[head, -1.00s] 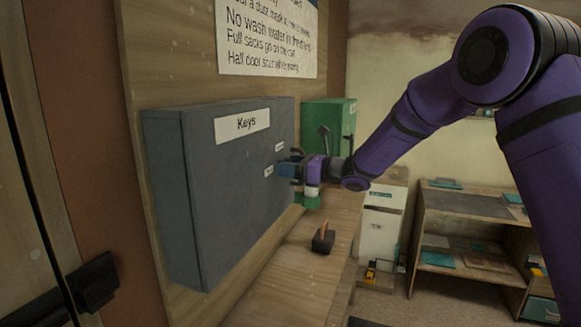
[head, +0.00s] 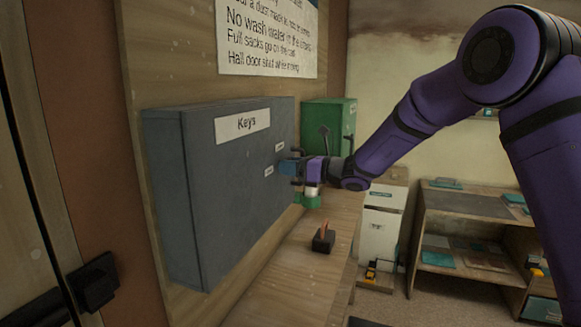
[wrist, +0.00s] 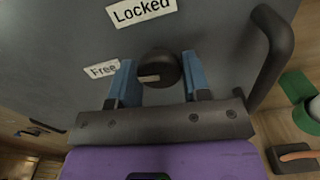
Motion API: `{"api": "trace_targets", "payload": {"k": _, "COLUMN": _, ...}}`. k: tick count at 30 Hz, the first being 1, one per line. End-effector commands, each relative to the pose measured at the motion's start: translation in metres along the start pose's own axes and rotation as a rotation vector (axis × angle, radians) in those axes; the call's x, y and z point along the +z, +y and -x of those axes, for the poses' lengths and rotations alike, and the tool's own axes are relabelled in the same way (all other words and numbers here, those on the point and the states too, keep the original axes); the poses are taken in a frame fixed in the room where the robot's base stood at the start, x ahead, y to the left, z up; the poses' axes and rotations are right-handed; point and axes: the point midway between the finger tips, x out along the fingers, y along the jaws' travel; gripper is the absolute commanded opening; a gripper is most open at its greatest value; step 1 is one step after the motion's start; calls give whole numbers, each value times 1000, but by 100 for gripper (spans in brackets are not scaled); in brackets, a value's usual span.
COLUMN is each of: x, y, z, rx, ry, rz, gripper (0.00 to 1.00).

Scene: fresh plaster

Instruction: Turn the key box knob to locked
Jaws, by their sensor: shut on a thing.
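The grey key box (head: 225,200) hangs on the wooden board at the left, with a "Keys" label. Its round black knob (wrist: 160,66) shows in the wrist view, between the two blue fingers of my gripper (wrist: 159,77). The gripper is shut on the knob. The pale mark on the knob points left, roughly toward the "Free" label (wrist: 101,70). The "Locked" label (wrist: 142,12) is above the knob. In the head view my gripper (head: 289,167) is at the box front and hides the knob.
A black bar handle (wrist: 275,48) stands out to the right of the knob. A green box (head: 330,115) is behind the key box. A wooden bench (head: 285,265) below bears a dark tool (head: 323,240) with an orange handle. Shelves (head: 470,230) stand at the right.

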Motion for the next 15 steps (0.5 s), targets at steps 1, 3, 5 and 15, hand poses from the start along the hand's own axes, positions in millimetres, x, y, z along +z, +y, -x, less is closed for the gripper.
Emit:
{"api": "trace_targets", "payload": {"k": 1, "x": 0, "y": 0, "z": 0, "rx": 0, "ry": -1, "rz": -29, "gripper": 1}}
{"api": "trace_targets", "payload": {"k": 3, "x": 0, "y": -1, "z": 1, "rx": -1, "ry": -1, "rz": -82, "gripper": 1}}
{"api": "trace_targets", "payload": {"k": 5, "x": 0, "y": -1, "z": 1, "rx": -2, "ry": -1, "rz": -132, "gripper": 1}}
{"api": "trace_targets", "payload": {"k": 15, "x": 0, "y": 0, "z": 1, "rx": -1, "ry": -1, "rz": -453, "gripper": 1}}
